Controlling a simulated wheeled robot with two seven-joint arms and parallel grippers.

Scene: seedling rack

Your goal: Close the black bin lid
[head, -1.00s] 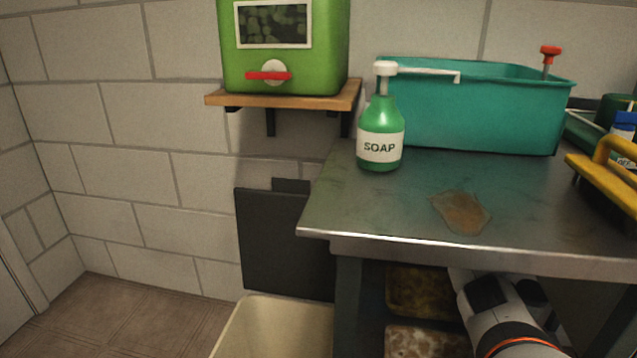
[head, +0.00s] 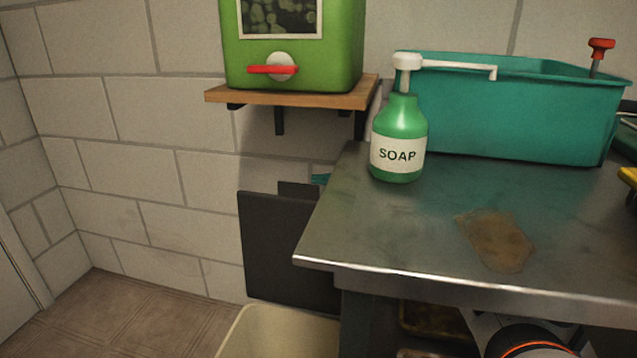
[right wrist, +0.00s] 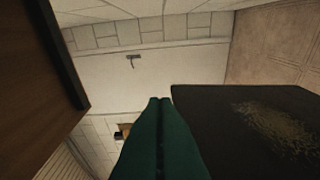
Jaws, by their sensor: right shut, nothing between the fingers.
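The black bin lid (head: 287,250) stands open and upright against the wall, left of the metal table. The cream bin (head: 280,330) is below it, and only its upper part shows at the bottom edge. My right arm shows at the bottom right of the head view, low by the table's front, with its gripper out of that picture. In the right wrist view my right gripper (right wrist: 159,100) shows as two dark green fingers, shut together and empty. A dark panel with a speckled patch is right of the fingers; I cannot tell what it is. My left gripper is not in view.
The metal table (head: 400,250) has a brown stain (head: 495,240), a green soap bottle (head: 398,140) and a teal tub (head: 530,120). A wooden shelf (head: 300,97) holds a green box (head: 345,50). The floor (head: 130,315) at the left is clear.

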